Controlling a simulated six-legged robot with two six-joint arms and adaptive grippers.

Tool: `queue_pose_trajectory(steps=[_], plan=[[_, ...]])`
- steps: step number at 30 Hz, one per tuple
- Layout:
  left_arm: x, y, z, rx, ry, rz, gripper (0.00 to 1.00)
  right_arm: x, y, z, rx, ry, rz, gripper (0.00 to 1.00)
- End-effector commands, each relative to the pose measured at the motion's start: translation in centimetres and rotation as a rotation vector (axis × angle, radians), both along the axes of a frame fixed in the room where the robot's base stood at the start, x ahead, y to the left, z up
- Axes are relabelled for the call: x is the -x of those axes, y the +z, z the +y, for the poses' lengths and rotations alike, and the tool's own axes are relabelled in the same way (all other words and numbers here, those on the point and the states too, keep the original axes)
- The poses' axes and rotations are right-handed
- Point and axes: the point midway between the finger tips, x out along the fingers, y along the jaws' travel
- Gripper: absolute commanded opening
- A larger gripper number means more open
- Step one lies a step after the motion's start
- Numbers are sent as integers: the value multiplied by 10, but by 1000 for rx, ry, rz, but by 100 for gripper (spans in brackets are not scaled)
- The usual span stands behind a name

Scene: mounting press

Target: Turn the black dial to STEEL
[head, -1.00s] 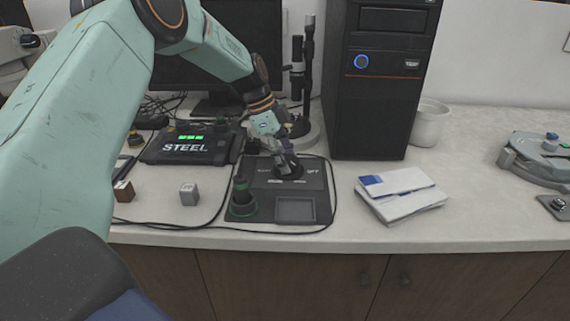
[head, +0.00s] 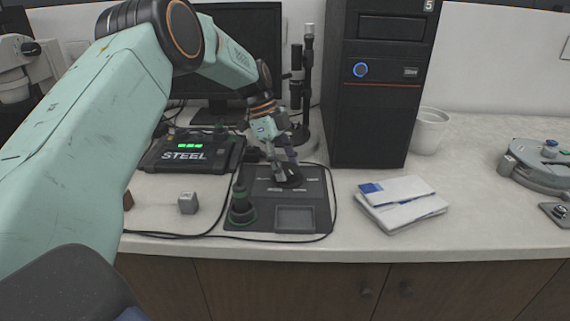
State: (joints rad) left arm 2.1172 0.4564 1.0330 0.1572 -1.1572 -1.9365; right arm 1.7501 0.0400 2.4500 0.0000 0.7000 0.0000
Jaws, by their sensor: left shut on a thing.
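The black dial (head: 290,178) sits on the upper part of a dark flat control panel (head: 255,222) on the bench. My left gripper (head: 284,168) reaches down from above and is shut on the dial, partly hiding it. The panel's small printed labels are too small to read. A black display box (head: 190,155) to the left shows the word STEEL in pale letters with small green lights above it. My right gripper is not in view.
A green-ringed black knob (head: 241,205) stands on the panel's left side. A grey cube (head: 188,203) lies left of it, with a cable between. Booklets (head: 400,203), a black computer tower (head: 378,90) and a white pot (head: 429,130) are to the right. A monitor (head: 245,50) stands behind.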

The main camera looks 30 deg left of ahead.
Motion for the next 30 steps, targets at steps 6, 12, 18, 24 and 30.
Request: queue_pose_trajectory(steps=[6, 12, 18, 24, 30], plan=[[1, -1, -1, 2, 0, 3, 66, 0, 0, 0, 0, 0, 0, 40], [0, -1, -1, 1, 1, 3, 76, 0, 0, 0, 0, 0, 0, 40], [0, 0, 0, 1, 1, 2, 76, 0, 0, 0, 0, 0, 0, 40], [0, 15, 6, 2, 2, -3, 76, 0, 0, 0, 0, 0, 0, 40], [2, 53, 22, 2, 3, -4, 76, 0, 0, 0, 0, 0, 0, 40]])
